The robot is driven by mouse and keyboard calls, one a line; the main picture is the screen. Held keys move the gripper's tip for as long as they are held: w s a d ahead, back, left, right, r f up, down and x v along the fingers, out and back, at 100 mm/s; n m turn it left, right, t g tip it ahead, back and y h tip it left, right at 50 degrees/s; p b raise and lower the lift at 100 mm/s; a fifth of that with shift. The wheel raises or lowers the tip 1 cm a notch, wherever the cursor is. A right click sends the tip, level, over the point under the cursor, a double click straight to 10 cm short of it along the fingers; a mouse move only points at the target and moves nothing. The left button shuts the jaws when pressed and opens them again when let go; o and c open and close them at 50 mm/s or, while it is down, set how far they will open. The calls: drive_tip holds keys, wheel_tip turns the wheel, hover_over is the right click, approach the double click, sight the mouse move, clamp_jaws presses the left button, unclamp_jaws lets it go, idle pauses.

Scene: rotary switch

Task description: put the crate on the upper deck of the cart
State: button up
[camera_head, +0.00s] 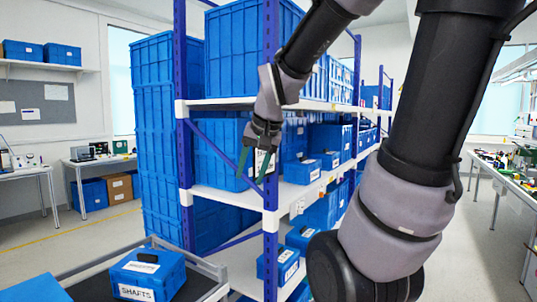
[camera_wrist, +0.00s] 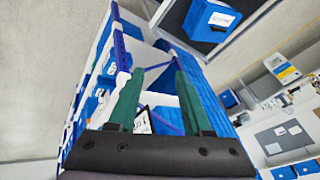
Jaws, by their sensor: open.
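A blue lidded crate (camera_head: 148,272) with a dark handle and a white SHAFTS label sits upright on a grey-rimmed deck (camera_head: 208,268) at the lower left, which looks like the cart's upper deck. The lower part of the cart is out of view. In the wrist view the labelled blue crate (camera_wrist: 212,20) appears on that deck, near the top edge. My gripper (camera_head: 254,172) is open and empty, its green fingers pointing down in front of the shelf rack, above and right of the crate. Its fingers (camera_wrist: 158,82) stand apart in the wrist view.
A tall rack (camera_head: 270,150) with purple posts and white shelves holds several blue bins close behind my gripper. Another blue box (camera_head: 35,288) is cut off at the lower left. Benches stand at left and right (camera_head: 510,180). Floor shows clear between rack and left bench.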

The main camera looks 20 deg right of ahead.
drive_tip(key=s+d+r+n+t, duration=0.1)
drive_tip(key=s+r, duration=0.4)
drive_tip(key=s, duration=0.2)
drive_tip(key=shift+s+d+r+t+y, duration=0.2)
drive_tip(key=shift+s+d+t+y, duration=0.1)
drive_tip(key=shift+y, duration=0.1)
drive_tip(key=shift+w, duration=0.1)
idle(0.8)
